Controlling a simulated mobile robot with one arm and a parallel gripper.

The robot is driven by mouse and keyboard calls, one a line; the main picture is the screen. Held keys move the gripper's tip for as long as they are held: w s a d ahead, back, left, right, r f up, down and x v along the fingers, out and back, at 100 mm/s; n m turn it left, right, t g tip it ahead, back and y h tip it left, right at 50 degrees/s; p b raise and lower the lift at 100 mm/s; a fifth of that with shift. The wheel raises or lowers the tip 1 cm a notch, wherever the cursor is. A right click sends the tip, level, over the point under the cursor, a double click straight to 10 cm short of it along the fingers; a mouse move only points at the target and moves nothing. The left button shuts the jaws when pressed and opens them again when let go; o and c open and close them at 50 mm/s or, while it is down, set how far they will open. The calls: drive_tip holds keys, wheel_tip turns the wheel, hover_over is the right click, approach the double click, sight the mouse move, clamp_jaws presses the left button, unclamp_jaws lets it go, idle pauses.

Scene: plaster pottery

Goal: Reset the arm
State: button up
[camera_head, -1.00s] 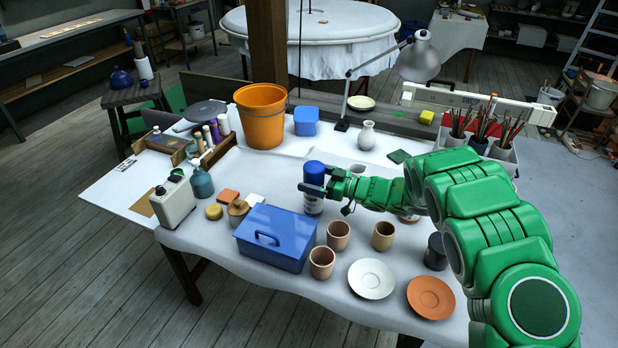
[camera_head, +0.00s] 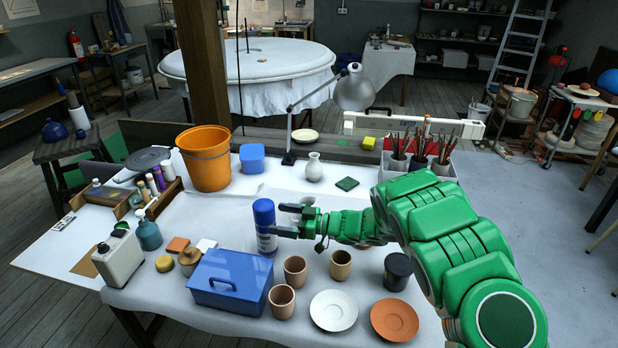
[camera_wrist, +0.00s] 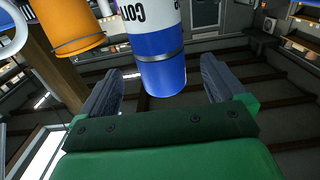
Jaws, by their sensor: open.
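My gripper (camera_head: 281,219) is open and empty just right of a blue-and-white spray can (camera_head: 264,238). The can stands upright on the white-covered table (camera_head: 340,210). In the wrist view the two dark fingers of my gripper (camera_wrist: 163,72) are spread wide. The can (camera_wrist: 161,42) appears ahead of the gap between them, with its blue cap end toward the gripper in the picture. My green arm reaches in from the right over the table.
A blue lidded box (camera_head: 231,281) stands in front of the can. Clay cups (camera_head: 295,269), a dark cup (camera_head: 397,271) and saucers (camera_head: 334,310) are near the arm. An orange bucket (camera_head: 206,160), lamp (camera_head: 355,90) and white vase (camera_head: 314,168) stand behind.

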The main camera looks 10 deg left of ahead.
drive_tip(key=w+d+r+m+t+h, duration=0.7)
drive_tip(key=w+d+r+t, duration=0.5)
drive_tip(key=w+d+r, duration=0.55)
drive_tip(key=s+d+r+m+t+h, duration=0.1)
drive_tip(key=s+d+r+m+h, duration=0.25)
drive_tip(key=d+r+h, duration=0.4)
drive_tip(key=s+d+r+m+t+h, duration=0.1)
drive_tip(key=s+d+r+m+h, duration=0.25)
drive_tip(key=d+r, duration=0.7)
drive_tip(key=s+d+r+m+g+h, duration=0.1)
drive_tip(key=s+d+m, duration=0.1)
drive_tip(key=s, duration=0.3)
drive_tip(key=s+d+r+m+g+h, duration=0.1)
drive_tip(key=s+d+r+m, duration=0.1)
drive_tip(key=s, duration=0.3)
drive_tip(key=s+a+f+m+g+y, duration=0.1)
drive_tip(key=s+a+g+y, duration=0.25)
drive_tip(key=s, duration=1.35)
drive_tip(key=s+f+g, duration=0.3)
drive_tip(key=s+f, duration=0.3)
drive_tip(key=s, duration=0.3)
drive_tip(key=s+d+f+g+h, duration=0.1)
drive_tip(key=s+f+g, duration=0.2)
drive_tip(key=s+f, duration=0.4)
drive_tip(key=s+f+n+g, duration=0.1)
drive_tip(key=s+f+g, duration=0.3)
drive_tip(key=s, duration=0.9)
wheel_tip(320, 180, down, 3)
drive_tip(key=shift+d+r, duration=0.15)
drive_tip(key=shift+d, duration=0.2)
